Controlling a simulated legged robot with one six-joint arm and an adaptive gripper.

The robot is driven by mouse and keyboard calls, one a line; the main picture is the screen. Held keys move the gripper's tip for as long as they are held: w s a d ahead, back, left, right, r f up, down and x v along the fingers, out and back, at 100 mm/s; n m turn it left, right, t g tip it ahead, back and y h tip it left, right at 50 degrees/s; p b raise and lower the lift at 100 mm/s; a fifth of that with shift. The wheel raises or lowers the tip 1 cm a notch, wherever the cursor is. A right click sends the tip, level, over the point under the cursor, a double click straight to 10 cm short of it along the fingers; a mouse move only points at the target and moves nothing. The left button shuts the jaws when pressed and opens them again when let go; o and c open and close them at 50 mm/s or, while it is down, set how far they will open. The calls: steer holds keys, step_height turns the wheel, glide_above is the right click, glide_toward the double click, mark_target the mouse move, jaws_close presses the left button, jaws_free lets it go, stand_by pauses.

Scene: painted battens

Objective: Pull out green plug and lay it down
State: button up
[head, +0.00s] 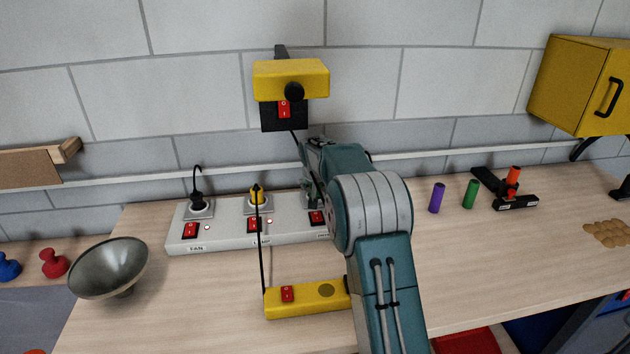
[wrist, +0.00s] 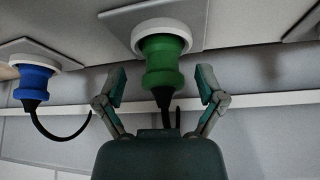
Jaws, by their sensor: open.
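The green plug (wrist: 164,65) sits in a round white socket (wrist: 166,28) in the wrist view, its dark cable trailing from its tip. My gripper (wrist: 160,88) is open, with one finger on each side of the plug and visible gaps between. In the head view my gripper (head: 312,192) is at the power strip (head: 225,240), and my arm hides the green plug and the strip's right part. A blue plug (wrist: 36,82) sits in a neighbouring socket in the wrist view.
A black plug (head: 196,202) and a yellow plug (head: 257,196) stand in the strip's left sockets. A yellow switch box (head: 320,299) and metal bowl (head: 112,268) are in front. Purple (head: 437,198) and green (head: 470,194) cylinders stand right. Bare wood (head: 470,260) lies right of my arm.

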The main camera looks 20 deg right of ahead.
steer(key=shift+x, duration=0.8)
steer(key=shift+w+a+f, duration=0.1)
steer(key=shift+a, duration=0.05)
jaws_close()
steer(key=shift+r, duration=1.55)
